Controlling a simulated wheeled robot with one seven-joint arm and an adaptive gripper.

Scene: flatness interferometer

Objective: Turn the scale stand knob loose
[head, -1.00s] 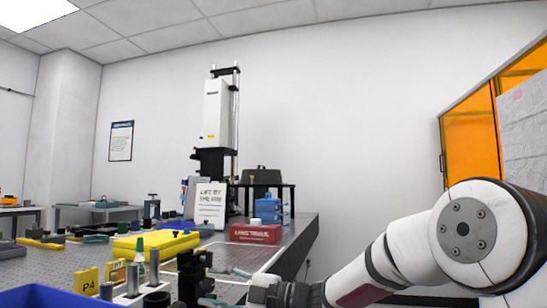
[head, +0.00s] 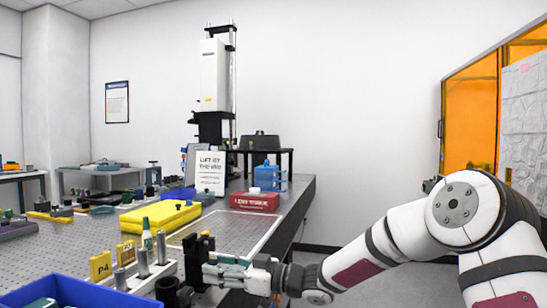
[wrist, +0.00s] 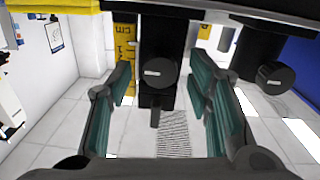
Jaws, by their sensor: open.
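A black stand (head: 196,262) stands upright at the table's near edge in the head view. In the wrist view a black post carries a round black knob (wrist: 161,73) with a small pale mark on its face. A yellow scale strip (wrist: 125,48) with black markings is just left of that post. My gripper (head: 212,270) reaches the stand from the right; in the wrist view my gripper (wrist: 163,95) is open. Its two teal pads lie left and right of the knob, with gaps visible on both sides. Whether the fingertips reach the knob's depth I cannot tell.
A second black knob (wrist: 275,77) is to the right in the wrist view. A blue bin (head: 70,294), yellow P4 block (head: 100,267), metal posts and a green-capped bottle (head: 147,240) crowd the near left. A yellow case (head: 160,218) and red box (head: 254,201) lie farther back.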

